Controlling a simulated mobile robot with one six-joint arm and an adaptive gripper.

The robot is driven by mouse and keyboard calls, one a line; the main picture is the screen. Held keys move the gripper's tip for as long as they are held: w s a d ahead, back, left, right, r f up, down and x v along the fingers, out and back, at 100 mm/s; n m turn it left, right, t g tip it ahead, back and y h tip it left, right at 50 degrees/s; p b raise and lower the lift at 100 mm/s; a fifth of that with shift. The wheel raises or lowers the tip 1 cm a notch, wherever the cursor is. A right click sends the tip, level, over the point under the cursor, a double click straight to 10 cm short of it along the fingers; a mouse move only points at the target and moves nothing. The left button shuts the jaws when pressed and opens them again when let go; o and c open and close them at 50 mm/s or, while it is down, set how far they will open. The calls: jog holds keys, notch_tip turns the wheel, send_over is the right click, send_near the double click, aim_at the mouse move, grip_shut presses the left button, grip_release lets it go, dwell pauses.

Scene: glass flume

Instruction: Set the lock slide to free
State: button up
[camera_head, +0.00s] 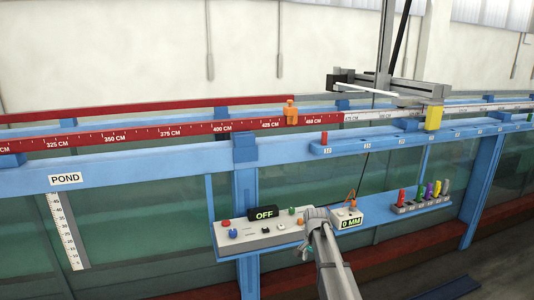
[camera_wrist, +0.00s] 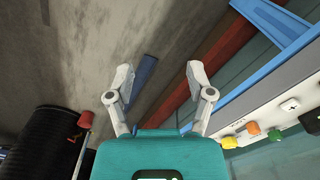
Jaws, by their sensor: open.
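I cannot tell for certain which part is the lock slide. A white control panel (camera_head: 262,240) on the blue flume frame carries coloured knobs, small black parts and a display reading OFF (camera_head: 265,213). In the wrist view the panel (camera_wrist: 262,122) shows at the right, with yellow (camera_wrist: 229,142), orange (camera_wrist: 253,128) and green (camera_wrist: 274,135) knobs and a white square part (camera_wrist: 290,105). My gripper (camera_wrist: 160,82) is open and empty, to the left of the panel there. In the head view my arm hides the panel's right end, and the fingers are not clear.
A box reading 0 MM (camera_head: 350,221) and a rack of coloured pieces (camera_head: 420,203) stand right of my arm. An orange clamp (camera_head: 291,112) and a yellow block (camera_head: 433,117) sit on the rails above. A black ribbed drum (camera_wrist: 40,145) stands at lower left in the wrist view.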

jog(key=s+f+n+b, duration=0.2)
jog(key=s+f+n, duration=0.1)
jog(key=s, duration=1)
jog(key=s+f+n+b, duration=0.3)
jog(key=s+n, duration=0.2)
jog(key=s, duration=0.8)
jog(key=shift+s+d, duration=0.2)
jog(key=shift+d, duration=0.1)
dwell(1.1)
jog(key=shift+c, duration=0.8)
jog(key=shift+w+r, duration=0.1)
jog(key=shift+w, duration=0.05)
